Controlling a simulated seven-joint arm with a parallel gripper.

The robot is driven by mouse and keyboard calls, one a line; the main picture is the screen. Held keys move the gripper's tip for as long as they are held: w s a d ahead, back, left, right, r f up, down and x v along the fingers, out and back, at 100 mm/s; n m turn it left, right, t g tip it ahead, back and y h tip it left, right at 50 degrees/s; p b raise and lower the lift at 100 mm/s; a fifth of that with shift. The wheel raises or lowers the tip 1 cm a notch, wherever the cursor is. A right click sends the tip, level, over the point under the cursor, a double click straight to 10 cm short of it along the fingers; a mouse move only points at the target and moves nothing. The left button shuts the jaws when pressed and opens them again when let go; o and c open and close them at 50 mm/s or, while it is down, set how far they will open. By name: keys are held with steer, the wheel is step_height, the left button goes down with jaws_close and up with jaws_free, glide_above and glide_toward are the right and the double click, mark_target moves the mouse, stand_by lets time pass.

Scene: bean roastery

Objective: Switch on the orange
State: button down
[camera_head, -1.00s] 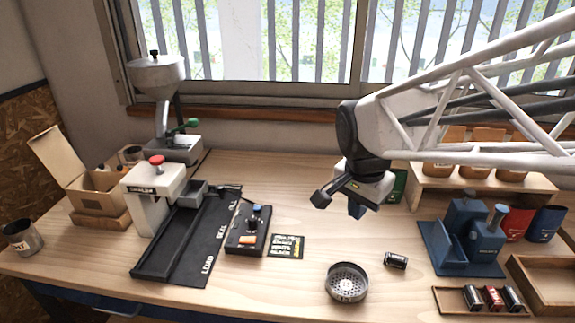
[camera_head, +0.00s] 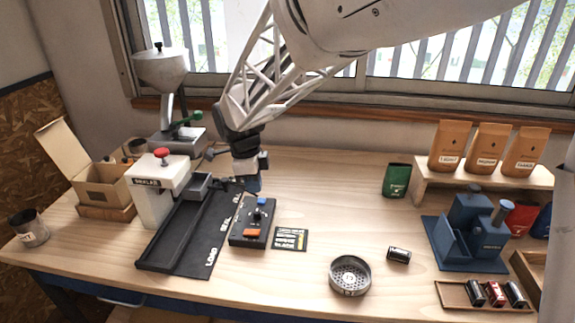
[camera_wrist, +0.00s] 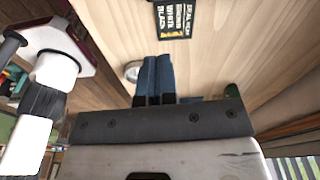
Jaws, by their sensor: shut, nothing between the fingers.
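The orange rocker switch (camera_head: 251,233) sits at the near end of a small black control box (camera_head: 240,241) on the table. The box also carries a black knob (camera_head: 258,215) and a blue button (camera_head: 262,201) at its far end. My gripper (camera_head: 253,186) is just beyond the box's far end, above the table, pointing down and apart from the orange switch. In the wrist view its blue fingers (camera_wrist: 153,80) are together with nothing between them. The control box is not clearly visible in the wrist view.
A black label card (camera_head: 291,239) lies right of the box. The white sealer (camera_head: 158,190) and its black track (camera_head: 190,240) stand close on the left. A round sieve (camera_head: 350,276) and a dark cylinder (camera_head: 399,255) lie to the right.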

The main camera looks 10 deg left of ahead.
mark_target(257, 231)
steer(key=a, duration=0.2)
steer(key=a+f+m, duration=0.1)
steer(key=shift+w+f, duration=0.1)
steer(key=shift+w, duration=0.15)
steer(key=shift+d+f, duration=0.35)
steer(key=shift+f, duration=1.95)
steer(key=shift+d+f, duration=0.35)
steer(key=shift+f, duration=2)
steer(key=shift+d+f, duration=0.35)
steer(key=shift+f, duration=1.95)
